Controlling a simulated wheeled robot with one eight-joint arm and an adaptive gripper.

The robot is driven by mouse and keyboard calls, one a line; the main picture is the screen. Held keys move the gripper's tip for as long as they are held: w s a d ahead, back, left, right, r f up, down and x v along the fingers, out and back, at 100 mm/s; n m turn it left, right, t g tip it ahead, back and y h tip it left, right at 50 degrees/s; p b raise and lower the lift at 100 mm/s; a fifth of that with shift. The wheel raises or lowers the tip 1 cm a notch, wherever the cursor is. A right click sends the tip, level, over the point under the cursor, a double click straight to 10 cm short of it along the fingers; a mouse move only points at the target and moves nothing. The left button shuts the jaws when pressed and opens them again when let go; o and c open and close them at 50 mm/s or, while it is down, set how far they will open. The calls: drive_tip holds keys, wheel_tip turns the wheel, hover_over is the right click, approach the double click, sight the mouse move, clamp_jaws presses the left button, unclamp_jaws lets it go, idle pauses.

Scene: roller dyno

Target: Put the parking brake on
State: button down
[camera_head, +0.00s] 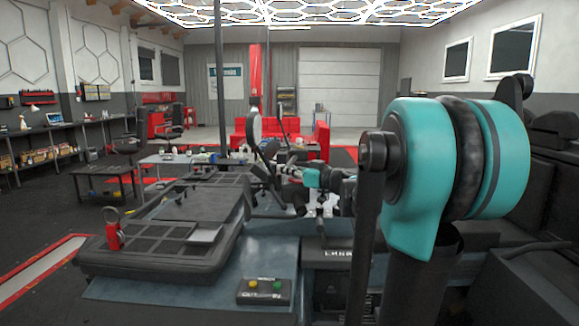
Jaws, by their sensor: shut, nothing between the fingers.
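I cannot single out a parking brake lever for certain in the camera_head view. The teal wrist of my arm reaches into this cluster. My gripper (288,172) is small and dark there, shut with nothing held. Whether it touches any part there cannot be told. My large teal and black arm joint fills the right foreground and hides what lies behind it.
A red canister-like object with a ring (114,232) stands on the platform's left front corner. Low tables (106,171) stand at left. Dark floor is clear at far left.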

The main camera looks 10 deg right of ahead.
drive_tip(key=shift+s+a+m+t+h, duration=0.1)
drive_tip(key=shift+a+m+t+h, duration=0.3)
drive_tip(key=shift+a, duration=0.55)
